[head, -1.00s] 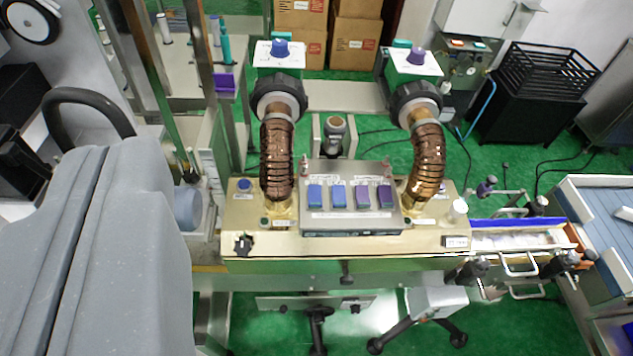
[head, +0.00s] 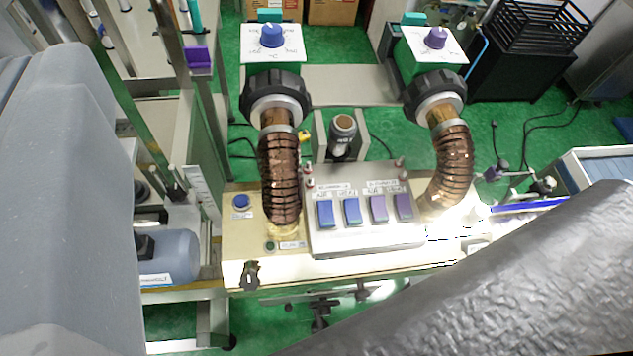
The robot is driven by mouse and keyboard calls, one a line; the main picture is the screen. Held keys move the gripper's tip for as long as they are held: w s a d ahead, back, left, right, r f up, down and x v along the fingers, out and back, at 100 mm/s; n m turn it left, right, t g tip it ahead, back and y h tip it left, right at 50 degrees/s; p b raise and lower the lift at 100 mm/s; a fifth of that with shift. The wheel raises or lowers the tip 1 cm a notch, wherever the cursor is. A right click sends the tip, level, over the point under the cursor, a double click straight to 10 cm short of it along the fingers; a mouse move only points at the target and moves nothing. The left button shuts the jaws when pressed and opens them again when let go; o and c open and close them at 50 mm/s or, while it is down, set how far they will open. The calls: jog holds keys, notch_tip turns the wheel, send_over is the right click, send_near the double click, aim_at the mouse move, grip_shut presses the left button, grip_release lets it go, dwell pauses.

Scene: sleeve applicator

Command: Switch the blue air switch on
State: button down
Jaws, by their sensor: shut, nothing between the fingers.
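A sloped grey switch box (head: 370,240) sits on the cream machine top in the middle of the head view. It carries a left blue rocker switch (head: 326,213) and a second blue rocker switch (head: 352,211) beside it, then two purple rocker switches (head: 378,208) to the right. The labels above them are too small to read, so I cannot tell which blue one is the air switch, nor whether either is on. My gripper's fingertips are not in view. Grey parts of my arm fill the left side and the lower right corner.
Ribbed copper-coloured hoses (head: 280,180) rise on both sides of the box to black collars. Above them are a blue dial (head: 271,36) and a purple dial (head: 435,38). A round blue button (head: 241,202) sits left of the box. A black knob (head: 250,275) is at the front edge.

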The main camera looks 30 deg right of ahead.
aim_at(325, 202)
jog(key=shift+s+d, duration=0.1)
jog(key=w+d+f+m+g+p, duration=0.2)
jog(key=d+f+m+g+p, duration=0.1)
jog(key=f+m, duration=0.4)
jog(key=w+d+f+m+g+p, duration=0.2)
jog(key=d+f+m+g+p, duration=0.2)
jog(key=d+f+m, duration=0.3)
jog(key=w+d+f+m+g+h+p, duration=0.1)
jog(key=w+d+f+m+g+p, duration=0.1)
jog(key=d+f+m+g+p, duration=0.2)
notch_tip(325, 202, down, 6)
jog(key=d+m, duration=0.1)
jog(key=m, duration=0.2)
jog(key=shift+w+f+p, duration=0.2)
jog(key=shift+f+p, duration=0.05)
jog(key=shift+p, duration=0.05)
jog(key=p+x, duration=0.1)
jog(key=x, duration=0.6)
jog(key=p+x, duration=0.2)
jog(key=x, duration=0.5)
jog(key=shift+d, duration=0.2)
